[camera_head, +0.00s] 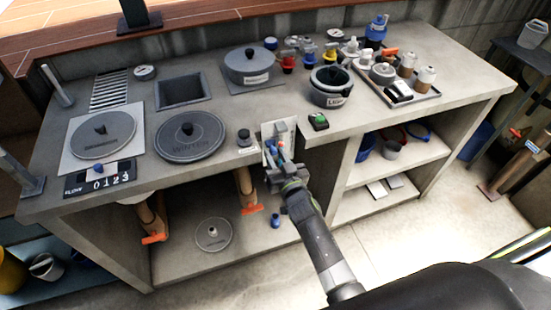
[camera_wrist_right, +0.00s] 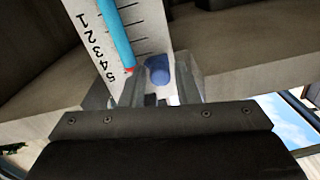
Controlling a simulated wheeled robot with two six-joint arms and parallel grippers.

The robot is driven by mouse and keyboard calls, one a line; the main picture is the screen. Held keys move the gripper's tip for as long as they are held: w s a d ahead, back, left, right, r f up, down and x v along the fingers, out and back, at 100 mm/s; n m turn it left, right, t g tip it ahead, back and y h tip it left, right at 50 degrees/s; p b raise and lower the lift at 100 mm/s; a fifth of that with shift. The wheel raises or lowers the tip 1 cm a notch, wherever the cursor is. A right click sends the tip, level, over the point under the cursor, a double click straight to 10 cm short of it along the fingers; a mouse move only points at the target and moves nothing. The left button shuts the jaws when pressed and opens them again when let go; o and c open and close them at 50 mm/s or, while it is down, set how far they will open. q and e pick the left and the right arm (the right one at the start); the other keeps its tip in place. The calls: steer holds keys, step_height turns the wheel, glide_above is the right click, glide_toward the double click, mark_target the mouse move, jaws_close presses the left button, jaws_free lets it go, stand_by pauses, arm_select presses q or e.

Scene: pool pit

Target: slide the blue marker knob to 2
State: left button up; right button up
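A pale upright gauge plate (camera_head: 268,150) stands at the counter's front edge. In the right wrist view the plate (camera_wrist_right: 152,22) shows upside down, with figures 1 to 5, tick marks and a blue tube (camera_wrist_right: 115,35) with a red end. A blue marker knob (camera_wrist_right: 158,70) is beside the tube, near the 4 and 5 end. My right gripper (camera_head: 284,172) is at the plate. In its wrist view the fingers (camera_wrist_right: 160,85) are apart with the knob between their tips; gaps show, and I see no firm contact. My left gripper is not in view.
A WINTER lid (camera_head: 190,135), a dark knob (camera_head: 244,137) and a small green-topped box (camera_head: 318,121) are nearby. Open shelves lie below.

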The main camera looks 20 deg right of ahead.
steer(key=shift+w, duration=0.2)
jaws_close()
step_height(320, 180, down, 5)
steer(key=b, duration=0.4)
steer(key=shift+b, duration=0.4)
